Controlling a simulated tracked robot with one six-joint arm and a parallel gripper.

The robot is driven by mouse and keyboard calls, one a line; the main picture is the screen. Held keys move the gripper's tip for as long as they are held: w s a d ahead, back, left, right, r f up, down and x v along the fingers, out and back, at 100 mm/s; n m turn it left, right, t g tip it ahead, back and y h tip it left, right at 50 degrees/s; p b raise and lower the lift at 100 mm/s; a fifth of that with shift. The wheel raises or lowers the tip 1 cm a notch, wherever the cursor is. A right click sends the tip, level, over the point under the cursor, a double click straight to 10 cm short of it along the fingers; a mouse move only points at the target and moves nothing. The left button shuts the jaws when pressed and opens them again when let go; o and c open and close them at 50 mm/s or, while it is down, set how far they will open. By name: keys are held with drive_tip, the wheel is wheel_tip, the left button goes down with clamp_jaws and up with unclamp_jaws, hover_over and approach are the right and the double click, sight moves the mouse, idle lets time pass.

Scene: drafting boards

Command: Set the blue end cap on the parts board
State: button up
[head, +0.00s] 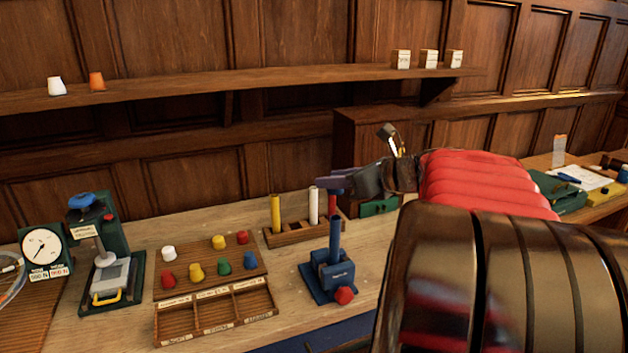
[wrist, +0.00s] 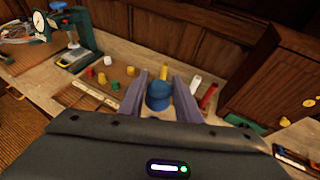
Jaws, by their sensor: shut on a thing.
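My gripper (head: 330,184) is shut on a blue end cap (wrist: 159,95), which shows between the two purple fingers in the wrist view. In the head view the fingers hide most of it. The gripper is above the blue tube (head: 335,232), which stands upright in a blue clamp (head: 331,277) with a red knob. The wooden parts board (head: 183,290) lies to the left, apart from my gripper. It carries white, red, yellow and green caps, with another blue cap (head: 251,260) at its front right.
A compartmented tray (head: 215,331) lies in front of the board. A rack (head: 276,238) with yellow, white and red tubes stands behind the clamp. A press (head: 103,262) and a dial gauge (head: 41,247) are at the left. A shelf (head: 220,82) runs above.

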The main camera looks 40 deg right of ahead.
drive_tip(key=w+a+f+y, duration=0.1)
drive_tip(key=w+a+f, duration=0.2)
drive_tip(key=a+f, duration=0.5)
drive_tip(key=w+a+f+n, duration=0.1)
drive_tip(key=w+a+f, duration=0.3)
drive_tip(key=a+f, duration=0.4)
drive_tip(key=w+a+f+n+y, duration=0.1)
drive_tip(key=w+a+f, duration=0.2)
drive_tip(key=a+f, duration=0.5)
drive_tip(key=shift+w+f+g+y, duration=0.15)
drive_tip(key=shift+f+g+y, duration=0.15)
drive_tip(key=shift+f, duration=0.15)
drive_tip(key=shift+a+f, duration=0.3)
drive_tip(key=shift+f, duration=0.05)
